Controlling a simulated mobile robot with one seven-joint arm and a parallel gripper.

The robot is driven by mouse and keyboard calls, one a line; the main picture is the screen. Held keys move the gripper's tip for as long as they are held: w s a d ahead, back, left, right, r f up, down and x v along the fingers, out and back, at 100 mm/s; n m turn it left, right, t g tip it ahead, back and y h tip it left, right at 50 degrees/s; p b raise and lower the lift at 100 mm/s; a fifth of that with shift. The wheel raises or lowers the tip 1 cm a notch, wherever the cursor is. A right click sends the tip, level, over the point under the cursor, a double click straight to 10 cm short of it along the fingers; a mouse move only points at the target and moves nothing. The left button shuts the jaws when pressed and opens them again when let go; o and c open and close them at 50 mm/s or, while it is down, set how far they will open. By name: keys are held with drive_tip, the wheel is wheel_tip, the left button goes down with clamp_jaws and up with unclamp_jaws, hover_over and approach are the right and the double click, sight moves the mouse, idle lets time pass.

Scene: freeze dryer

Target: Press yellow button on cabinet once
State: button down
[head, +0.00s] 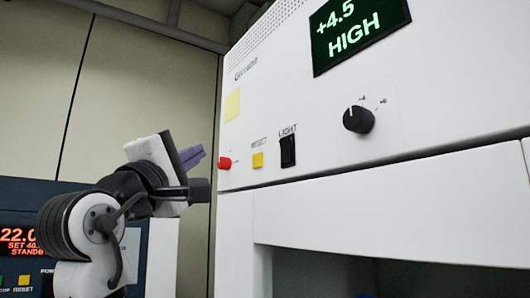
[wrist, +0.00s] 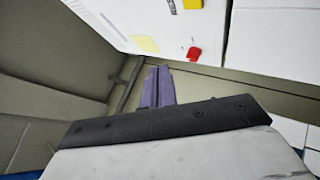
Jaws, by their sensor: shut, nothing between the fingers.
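The yellow button (head: 258,160) is a small square under a RESET label on the white cabinet (head: 300,110) front. It sits between a red knob (head: 225,163) and a black LIGHT switch (head: 288,152). In the wrist view the yellow button (wrist: 193,4) is at the top edge, beyond the red knob (wrist: 194,54). My gripper (head: 198,154) has purple fingers, shut and empty, left of the red knob in the head view. Its fingers also show in the wrist view (wrist: 158,72), apart from the button.
A pale yellow sticker (head: 232,105) is on the cabinet above the red knob. A black dial (head: 358,119) and a green display (head: 358,32) lie to the right. A dark blue unit (head: 25,235) with a red readout and its own yellow button (head: 24,281) stands at left.

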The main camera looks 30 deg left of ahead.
drive_tip(key=shift+s+d+r, duration=0.1)
drive_tip(key=shift+s, duration=0.05)
approach(253, 155)
drive_tip(key=shift+s+a+r+x, duration=0.1)
drive_tip(key=shift+x, duration=0.75)
drive_tip(key=shift+s+a+r+x, duration=0.1)
drive_tip(key=shift+a+x, duration=0.05)
drive_tip(key=shift+x, duration=0.65)
drive_tip(key=shift+s+a+r+x, duration=0.1)
drive_tip(key=shift+x, duration=0.75)
idle(0.3)
drive_tip(key=shift+w+d, duration=0.15)
drive_tip(key=shift+w, duration=0.25)
drive_tip(key=shift+w+d, duration=0.15)
drive_tip(key=shift+w, duration=0.2)
idle(0.8)
drive_tip(key=shift+s, duration=0.1)
drive_tip(key=shift+s+a, duration=0.25)
drive_tip(key=shift+s, duration=0.4)
